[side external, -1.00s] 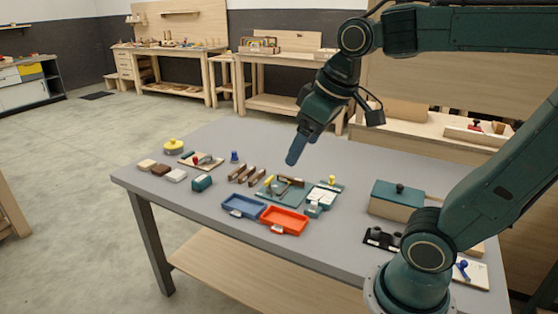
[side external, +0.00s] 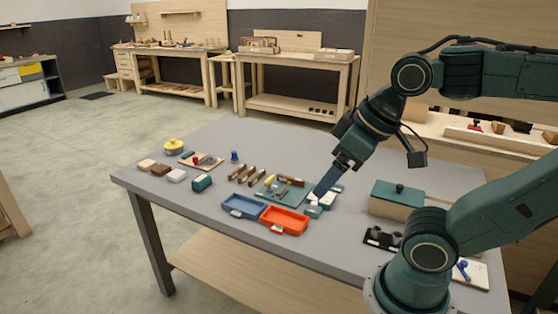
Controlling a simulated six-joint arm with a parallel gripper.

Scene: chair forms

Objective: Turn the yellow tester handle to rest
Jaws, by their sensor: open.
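My gripper (side external: 320,191) points down and left over the right part of the bench, its blue fingers just above or at a small pale and teal device (side external: 313,211). The fingers cover part of that device, and any yellow handle on it is hidden. A small yellow part (side external: 270,180) shows on the teal board (side external: 267,194) to the left of the fingers. I cannot tell which yellow part is the tester handle, or whether the fingers touch anything. Nothing is visibly held.
A blue tray (side external: 243,207) and an orange tray (side external: 284,221) lie in front. Several blocks and a yellow round part (side external: 173,146) lie left.

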